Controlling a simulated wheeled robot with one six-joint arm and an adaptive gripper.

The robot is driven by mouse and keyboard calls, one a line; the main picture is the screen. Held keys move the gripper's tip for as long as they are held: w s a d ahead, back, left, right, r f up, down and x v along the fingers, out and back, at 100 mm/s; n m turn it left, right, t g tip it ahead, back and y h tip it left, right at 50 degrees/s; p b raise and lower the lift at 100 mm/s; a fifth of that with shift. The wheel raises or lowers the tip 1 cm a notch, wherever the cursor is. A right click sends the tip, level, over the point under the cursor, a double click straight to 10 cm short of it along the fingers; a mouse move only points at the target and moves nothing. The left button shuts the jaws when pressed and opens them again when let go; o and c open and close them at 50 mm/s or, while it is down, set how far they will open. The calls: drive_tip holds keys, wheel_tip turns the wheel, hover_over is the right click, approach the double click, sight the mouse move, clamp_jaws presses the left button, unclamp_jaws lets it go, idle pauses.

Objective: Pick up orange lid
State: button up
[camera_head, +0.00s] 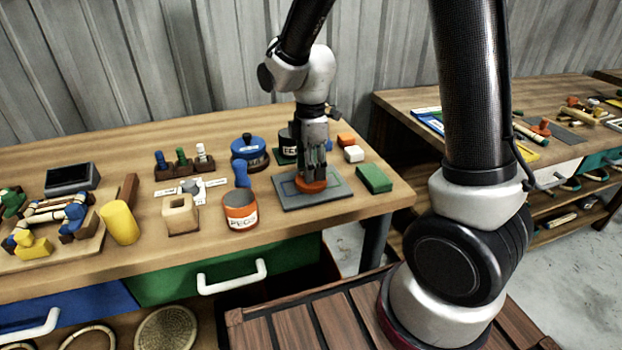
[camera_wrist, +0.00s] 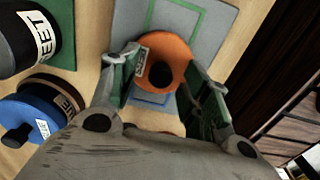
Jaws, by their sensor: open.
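The orange lid (camera_head: 311,187) is a flat round disc lying on a grey mat (camera_head: 340,192) near the right end of the workbench. In the wrist view the lid (camera_wrist: 176,50) shows a dark round knob in its middle and a small white label. My gripper (camera_head: 313,166) points down right over the lid. In the wrist view its two fingers are apart, one on each side of the lid and its knob; I cannot tell whether they touch it. Nothing is held. The orange jar marked PEGS (camera_head: 240,212) stands left of the mat with its top open.
A blue-lidded jar (camera_head: 249,151) and a black jar (camera_head: 287,141) stand behind the mat. A green block (camera_head: 374,179), a white block (camera_head: 354,154) and an orange block (camera_head: 346,140) lie to its right. A wooden block with a hole (camera_head: 180,215) is left of the orange jar.

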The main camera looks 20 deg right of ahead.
drive_tip(key=shift+f, duration=0.6)
clamp_jaws()
